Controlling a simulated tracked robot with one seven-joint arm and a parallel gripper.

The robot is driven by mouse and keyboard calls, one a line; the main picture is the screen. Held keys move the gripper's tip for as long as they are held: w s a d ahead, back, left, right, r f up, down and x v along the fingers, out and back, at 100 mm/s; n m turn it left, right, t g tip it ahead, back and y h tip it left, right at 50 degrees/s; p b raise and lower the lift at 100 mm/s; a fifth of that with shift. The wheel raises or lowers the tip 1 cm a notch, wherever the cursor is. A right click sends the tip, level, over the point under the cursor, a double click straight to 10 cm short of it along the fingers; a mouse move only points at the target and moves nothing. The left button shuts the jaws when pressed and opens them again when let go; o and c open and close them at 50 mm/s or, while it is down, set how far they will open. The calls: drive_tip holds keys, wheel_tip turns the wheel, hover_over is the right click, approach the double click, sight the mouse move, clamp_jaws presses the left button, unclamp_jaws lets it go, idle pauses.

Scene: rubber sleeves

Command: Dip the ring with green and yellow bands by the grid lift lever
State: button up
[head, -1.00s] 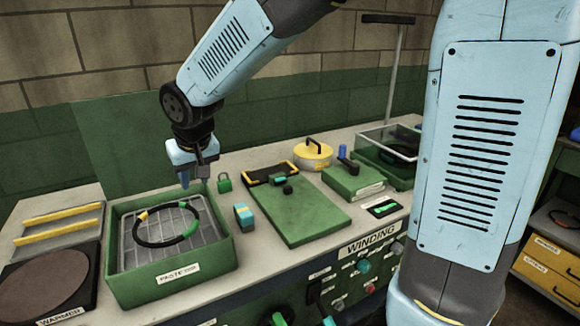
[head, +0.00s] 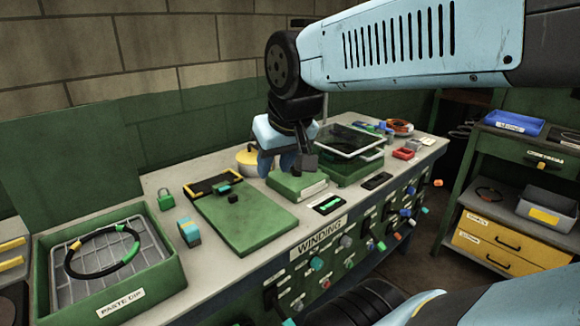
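The black ring with green and yellow bands (head: 75,271) lies on the wire grid (head: 65,291) inside the green box labelled PASTE DIP (head: 160,295), at the lower left of the head view. I cannot tell a grid lift lever with certainty; dark levers with green ends show at the front of the bench. My gripper (head: 289,168) points down above the bench, over the small green block near its middle, well to the right of the dip box. Nothing shows in it. Its fingers overlap in this view, so its opening is unclear.
The WINDING panel (head: 318,238) fronts the bench. A shelf with yellow drawers (head: 495,245) stands at right.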

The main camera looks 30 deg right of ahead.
drive_tip(key=shift+s+d+f, duration=0.1)
drive_tip(key=shift+s+d, duration=0.35)
drive_tip(key=shift+s, duration=0.15)
drive_tip(key=shift+s+d, duration=0.4)
drive_tip(key=shift+s, duration=0.2)
drive_tip(key=shift+o, duration=0.3)
